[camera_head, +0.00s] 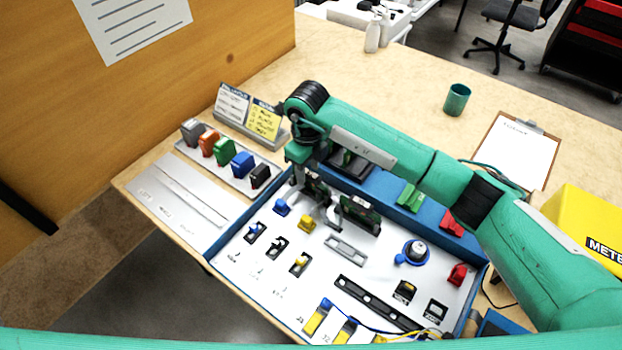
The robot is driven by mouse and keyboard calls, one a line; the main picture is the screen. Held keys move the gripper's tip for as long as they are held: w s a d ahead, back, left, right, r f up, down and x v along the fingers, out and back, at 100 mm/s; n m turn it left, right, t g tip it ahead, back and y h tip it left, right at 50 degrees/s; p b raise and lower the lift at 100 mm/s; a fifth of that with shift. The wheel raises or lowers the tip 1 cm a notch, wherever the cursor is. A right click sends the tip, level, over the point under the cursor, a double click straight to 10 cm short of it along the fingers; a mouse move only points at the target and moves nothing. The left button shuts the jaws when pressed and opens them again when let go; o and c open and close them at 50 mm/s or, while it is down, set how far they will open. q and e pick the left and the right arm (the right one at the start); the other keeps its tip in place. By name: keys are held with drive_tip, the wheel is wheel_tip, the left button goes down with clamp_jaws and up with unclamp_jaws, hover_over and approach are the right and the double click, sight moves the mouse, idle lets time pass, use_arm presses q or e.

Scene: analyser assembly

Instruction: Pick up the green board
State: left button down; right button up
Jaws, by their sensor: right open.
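A dark green board (360,213) stands upright in the middle of the white panel. My right arm reaches in from the right across the back of the panel. My right gripper (321,205) points down beside the board, a little to its left, and is open with nothing seen between its fingers. A small gap appears to separate the fingers from the board. The gripper's wrist and dark fingers partly hide what lies behind them. My left gripper is not in view.
The blue-edged panel (225,256) carries small blue, yellow, black and red parts. A tray of coloured blocks (242,164) and a sign stand (251,112) lie left. A green cup (456,99), clipboard (518,150) and yellow case (590,225) stand right.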

sight(310, 181)
drive_tip(key=shift+f, duration=0.5)
drive_tip(key=f, duration=0.1)
drive_tip(key=f+p, duration=0.1)
drive_tip(key=f, duration=0.1)
drive_tip(key=shift+d+f+p, duration=0.25)
drive_tip(key=shift+p, duration=0.1)
drive_tip(key=shift+f, duration=0.5)
drive_tip(key=c, duration=0.7)
clamp_jaws()
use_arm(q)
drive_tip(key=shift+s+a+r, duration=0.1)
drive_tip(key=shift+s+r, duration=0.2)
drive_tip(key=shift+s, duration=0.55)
